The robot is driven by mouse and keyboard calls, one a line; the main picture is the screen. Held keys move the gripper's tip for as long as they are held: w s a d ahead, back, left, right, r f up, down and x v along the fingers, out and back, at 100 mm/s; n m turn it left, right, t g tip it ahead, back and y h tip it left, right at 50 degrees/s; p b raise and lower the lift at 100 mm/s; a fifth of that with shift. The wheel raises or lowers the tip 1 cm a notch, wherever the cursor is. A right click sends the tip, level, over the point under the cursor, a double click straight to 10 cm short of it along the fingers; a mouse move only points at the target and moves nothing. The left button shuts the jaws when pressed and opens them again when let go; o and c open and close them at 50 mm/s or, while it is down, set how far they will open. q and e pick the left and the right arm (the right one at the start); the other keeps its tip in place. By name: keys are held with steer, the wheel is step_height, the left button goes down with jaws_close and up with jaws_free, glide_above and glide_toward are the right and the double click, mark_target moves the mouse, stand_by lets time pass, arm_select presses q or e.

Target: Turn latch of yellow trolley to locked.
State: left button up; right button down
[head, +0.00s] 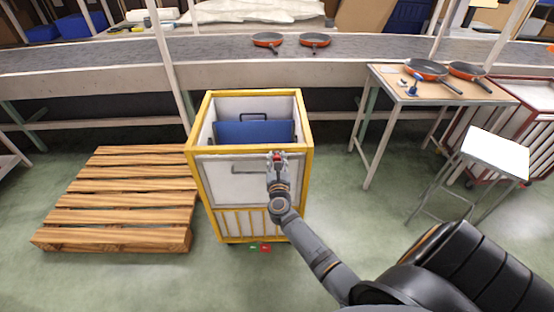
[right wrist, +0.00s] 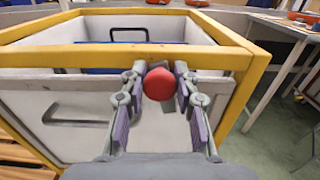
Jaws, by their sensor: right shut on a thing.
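The yellow trolley (head: 194,165) stands on the floor in the middle of the head view, with white panels and an open top. Its front panel also fills much of the right wrist view (right wrist: 62,130). A red round latch knob (right wrist: 159,84) sits at the upper right of the front panel, just below the yellow top rail. My right gripper (head: 277,158) reaches the trolley's front from below right. Its fingers stand on both sides of the red knob and are shut on it. The latch parts behind the knob are hidden. My left gripper is not in view.
A blue board (head: 255,131) stands inside the trolley. A wooden pallet (head: 120,200) lies left. A conveyor (head: 110,55) with pans (head: 314,39) runs behind. A table (head: 395,90) with pans and a stool (head: 495,153) stand right. Small green and red marks (head: 266,248) show at the trolley's base.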

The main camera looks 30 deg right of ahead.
steer(key=shift+f+m+b, duration=0.3)
steer(key=shift+m+b, duration=0.75)
steer(key=shift+m, duration=0.05)
steer(key=shift+r+m, duration=0.15)
steer(key=shift+m, duration=0.15)
steer(key=shift+r, duration=0.15)
steer(key=c, duration=1)
jaws_free()
